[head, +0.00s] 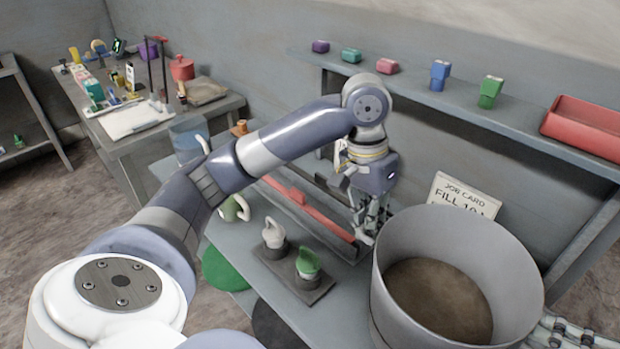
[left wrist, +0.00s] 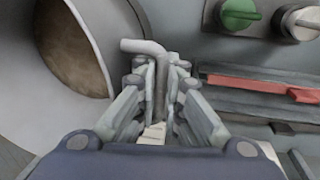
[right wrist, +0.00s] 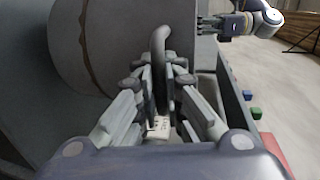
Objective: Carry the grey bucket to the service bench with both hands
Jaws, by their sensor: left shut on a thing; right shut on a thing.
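The grey bucket (head: 395,262) is large and round, at the lower right of the head view, with a brown surface inside. My left gripper (head: 368,228) is at its left side. In the left wrist view the left gripper (left wrist: 160,85) is shut on a bent grey handle (left wrist: 143,46) beside the bucket wall (left wrist: 95,30). My right gripper (head: 562,332) is at the bucket's right side, partly cut off by the frame. In the right wrist view it (right wrist: 160,85) is shut on the other grey handle (right wrist: 160,40). The bucket's underside is hidden, so I cannot tell whether it rests on anything.
A grey bench (head: 222,245) holds a red-lined tray (head: 300,203), a small block with a green knob (head: 308,262) and a job card (head: 464,196). A shelf (head: 420,100) with small coloured items and a red bin (head: 585,128) runs behind. A cluttered table (head: 150,145) stands far left.

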